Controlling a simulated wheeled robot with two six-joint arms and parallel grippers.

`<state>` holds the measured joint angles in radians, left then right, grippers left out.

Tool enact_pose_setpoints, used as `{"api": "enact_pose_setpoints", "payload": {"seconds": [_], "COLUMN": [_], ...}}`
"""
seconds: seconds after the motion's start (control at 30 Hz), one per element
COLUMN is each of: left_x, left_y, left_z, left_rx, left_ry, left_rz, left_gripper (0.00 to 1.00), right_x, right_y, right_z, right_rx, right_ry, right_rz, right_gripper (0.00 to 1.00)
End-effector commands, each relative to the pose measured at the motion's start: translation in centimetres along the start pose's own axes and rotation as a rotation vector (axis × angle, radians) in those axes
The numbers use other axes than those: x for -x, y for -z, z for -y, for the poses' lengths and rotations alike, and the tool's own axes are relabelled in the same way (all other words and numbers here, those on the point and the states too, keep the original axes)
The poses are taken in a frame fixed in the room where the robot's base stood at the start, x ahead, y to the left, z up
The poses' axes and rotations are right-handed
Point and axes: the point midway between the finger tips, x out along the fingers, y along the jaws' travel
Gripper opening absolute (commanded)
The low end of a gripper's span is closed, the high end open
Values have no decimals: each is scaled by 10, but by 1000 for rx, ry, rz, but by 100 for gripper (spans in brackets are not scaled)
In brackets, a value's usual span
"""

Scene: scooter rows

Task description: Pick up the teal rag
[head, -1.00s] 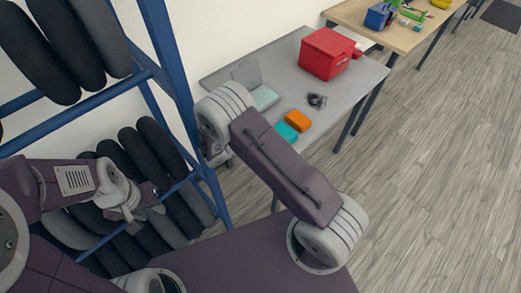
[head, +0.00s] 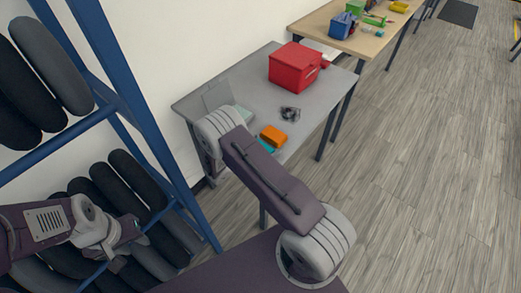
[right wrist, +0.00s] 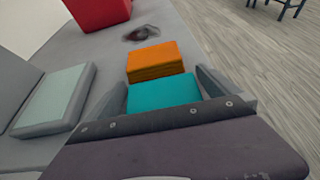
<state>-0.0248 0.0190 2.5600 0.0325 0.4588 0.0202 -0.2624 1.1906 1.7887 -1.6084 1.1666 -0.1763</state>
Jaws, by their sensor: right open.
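The teal rag (right wrist: 163,93) lies on the grey table, flat and block-like, next to the orange folded cloth. In the right wrist view it shows between the two fingers of my open right gripper (right wrist: 162,82); its near edge is hidden by the gripper body. I cannot tell whether the fingers reach down beside it. In the head view only a sliver of the teal rag (head: 267,147) shows past my right arm, and the right gripper is hidden. My left gripper (head: 122,251) is in front of the rack, and its jaws are too unclear to read.
The grey table (head: 330,88) also holds an orange folded cloth (head: 273,136), a red box (head: 295,66), a small dark object (head: 290,113) and a pale grey-green item (right wrist: 55,98). A blue rack (head: 125,105) with dark tyres stands at left. The floor at right is clear.

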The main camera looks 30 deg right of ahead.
Motion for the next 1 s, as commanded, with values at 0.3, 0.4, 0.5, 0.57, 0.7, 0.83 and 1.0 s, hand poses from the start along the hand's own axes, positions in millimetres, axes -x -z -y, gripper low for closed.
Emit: {"api": "enact_pose_setpoints", "payload": {"seconds": [0.3,0.4,0.5,0.57,0.7,0.83,1.0], "left_x": [0,0,0,0,0,0,0], "left_y": [0,0,0,0,0,0,0], "left_z": [0,0,0,0,0,0,0], "left_rx": [0,0,0,0,0,0,0], "left_ry": [0,0,0,0,0,0,0], "left_rz": [0,0,0,0,0,0,0], "left_gripper": [36,36,36,36,36,36,36], "right_x": [0,0,0,0,3,10,12], "right_y": [0,0,0,0,-8,-25,-53], "right_z": [0,0,0,0,-1,-1,20], "right_rx": [0,-1,-1,-1,-3,-4,0], "right_ry": [0,0,0,0,-1,-1,4], "right_rz": [0,0,0,0,0,0,0], "right_gripper": [64,52,52,52,51,51,51]}}
